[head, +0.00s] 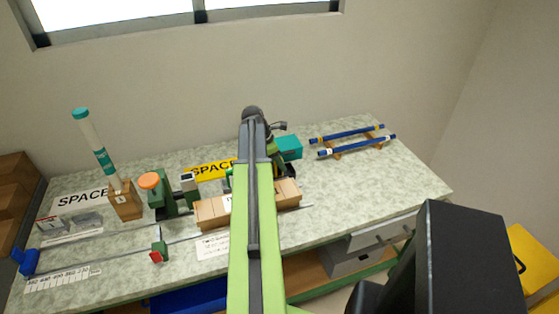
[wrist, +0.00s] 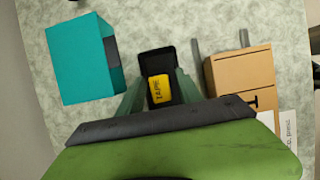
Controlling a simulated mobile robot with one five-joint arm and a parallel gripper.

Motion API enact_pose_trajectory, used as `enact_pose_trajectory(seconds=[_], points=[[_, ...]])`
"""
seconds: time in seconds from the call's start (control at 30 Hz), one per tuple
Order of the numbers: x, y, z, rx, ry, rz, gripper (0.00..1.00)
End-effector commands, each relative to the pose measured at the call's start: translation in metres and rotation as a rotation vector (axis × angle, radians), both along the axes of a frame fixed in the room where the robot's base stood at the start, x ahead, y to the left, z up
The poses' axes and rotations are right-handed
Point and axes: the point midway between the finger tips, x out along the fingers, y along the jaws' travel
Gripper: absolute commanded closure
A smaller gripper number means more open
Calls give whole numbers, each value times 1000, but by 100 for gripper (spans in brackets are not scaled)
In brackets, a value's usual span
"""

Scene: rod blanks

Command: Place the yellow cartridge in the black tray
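The yellow cartridge (wrist: 160,90), lettered "TAPE", shows between my fingers in the wrist view. It appears to lie over the near part of the black tray (wrist: 155,62), whose far part is bare. Whether it rests on the tray's floor or just above it I cannot tell. My gripper (wrist: 159,76) has its two green fingers apart, one on each side, with dark space between the cartridge and the right finger. In the head view my arm hides the cartridge and most of the gripper.
A teal box (wrist: 85,60) stands left of the tray and a wooden block (wrist: 238,75) to the right. On the bench (head: 400,190), blue rods (head: 350,133) lie on a rack at right. A tall tube (head: 95,145) leans at left. The bench's right end is clear.

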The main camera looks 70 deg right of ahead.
Motion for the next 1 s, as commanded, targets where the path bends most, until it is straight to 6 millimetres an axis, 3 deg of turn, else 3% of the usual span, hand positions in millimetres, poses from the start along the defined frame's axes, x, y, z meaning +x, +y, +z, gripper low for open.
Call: enact_pose_trajectory(seconds=[0.3,0.47,0.9,1.0], points=[[0,0,1,0,0,1,57],[3,2,15,0,0,2,57],[30,24,104,-1,0,4,57],[35,28,115,0,0,2,57]])
